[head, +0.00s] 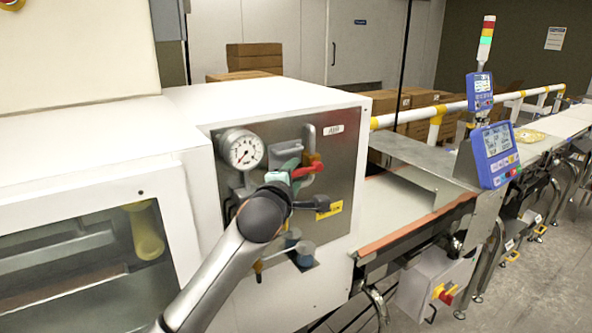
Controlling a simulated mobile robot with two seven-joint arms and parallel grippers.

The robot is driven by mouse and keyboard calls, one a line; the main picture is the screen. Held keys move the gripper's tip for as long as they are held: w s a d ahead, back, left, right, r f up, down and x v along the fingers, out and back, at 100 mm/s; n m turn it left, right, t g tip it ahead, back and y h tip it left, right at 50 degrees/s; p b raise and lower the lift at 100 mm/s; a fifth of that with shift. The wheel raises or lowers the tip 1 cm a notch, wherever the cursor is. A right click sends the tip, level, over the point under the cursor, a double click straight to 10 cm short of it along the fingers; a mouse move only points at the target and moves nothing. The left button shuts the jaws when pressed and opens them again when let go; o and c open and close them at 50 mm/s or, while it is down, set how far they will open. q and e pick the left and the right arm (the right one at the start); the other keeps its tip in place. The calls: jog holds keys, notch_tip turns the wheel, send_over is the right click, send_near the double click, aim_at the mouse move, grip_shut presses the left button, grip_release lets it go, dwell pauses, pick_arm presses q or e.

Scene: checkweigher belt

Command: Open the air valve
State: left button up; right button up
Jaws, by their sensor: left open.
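The air valve's red lever (309,169) sticks out to the right on the grey panel of the white machine, lying nearly level with a slight tilt. My left gripper (297,189) is open in front of the panel, just below and left of the lever. Its wrist and fingers hide much of the valve body and pipework. I cannot tell whether a finger touches the lever. My right gripper is out of view.
A round pressure gauge (241,149) sits left of the valve. A blue-grey knob (303,254) is below my gripper. A conveyor belt (392,208) with a blue display (494,154) runs off to the right. Cardboard boxes (254,57) stand behind.

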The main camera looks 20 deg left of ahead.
pick_arm(q)
jog(key=shift+w+a+f, duration=0.1)
jog(key=shift+w+f, duration=0.05)
jog(key=shift+w, duration=0.8)
jog(key=shift+c, duration=0.3)
grip_shut()
dwell(0.6)
